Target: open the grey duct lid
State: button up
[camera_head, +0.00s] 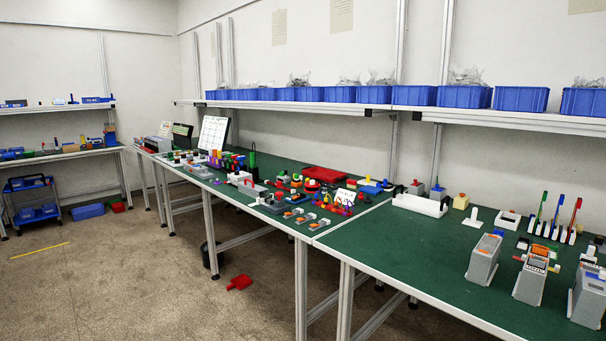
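I cannot pick out the grey duct lid for certain at this distance. Several grey box-like units stand on the green worktop at the right. One grey unit (482,268) has a small blue piece at its top. A second grey unit (530,283) has an orange and dark top. A third grey unit (587,303) is at the right edge, partly cut off. Smaller low grey pieces (272,205) lie on the left worktop among coloured parts. Whether any of these carries a lid, open or shut, is too small to tell. My gripper is not in view.
Green worktops (400,249) run along the wall, crowded with small parts. Blue bins (464,97) line the shelf above. A red object (239,283) and a dark bin (212,255) are on the floor near the table legs. The floor at the left (120,290) is mostly clear.

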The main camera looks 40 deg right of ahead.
aim_at(249, 184)
jog(key=i+z, duration=0.4)
jog(key=i+j+z, duration=0.1)
jog(key=z, duration=0.25)
jog(key=i+j+z, duration=0.25)
jog(key=z, duration=0.15)
jog(key=i, duration=0.1)
